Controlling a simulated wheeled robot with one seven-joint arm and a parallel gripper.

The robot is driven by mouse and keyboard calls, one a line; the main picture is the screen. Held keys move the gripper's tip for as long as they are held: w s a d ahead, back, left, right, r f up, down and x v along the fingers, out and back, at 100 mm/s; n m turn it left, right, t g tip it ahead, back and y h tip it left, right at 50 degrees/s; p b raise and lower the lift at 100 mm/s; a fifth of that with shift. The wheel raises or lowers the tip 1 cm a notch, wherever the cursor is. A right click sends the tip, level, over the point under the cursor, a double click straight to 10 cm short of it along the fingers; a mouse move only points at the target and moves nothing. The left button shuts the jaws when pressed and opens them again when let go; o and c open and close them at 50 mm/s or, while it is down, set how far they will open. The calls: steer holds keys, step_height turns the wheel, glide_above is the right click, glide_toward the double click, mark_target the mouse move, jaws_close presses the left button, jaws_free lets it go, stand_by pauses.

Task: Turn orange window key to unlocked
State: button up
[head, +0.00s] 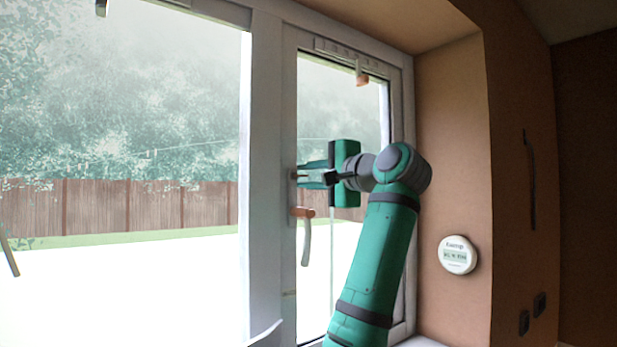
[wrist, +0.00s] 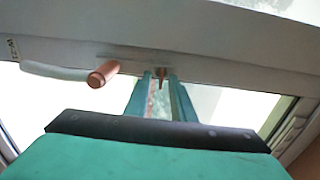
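The orange window key (wrist: 161,82) is a small, thin piece on the pale window frame, seen between my fingertips in the wrist view. My gripper (wrist: 161,76) has its two teal fingers either side of the key, with a gap showing on both sides. In the head view my gripper (head: 301,174) points left at the frame, its fingers apart, one above the other. The key's turned position is too small to tell. The window handle (head: 304,240), white with an orange top, hangs just below my fingers; it also shows left of them in the wrist view (wrist: 60,71).
A small orange-tipped catch (head: 361,79) hangs from the top of the window sash. A round white meter (head: 458,255) is on the brown wall to the right. A large window pane (head: 120,150) fills the left, with a fence outside.

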steer(key=v, duration=1)
steer(key=shift+s+d, duration=0.25)
steer(key=shift+s, duration=0.05)
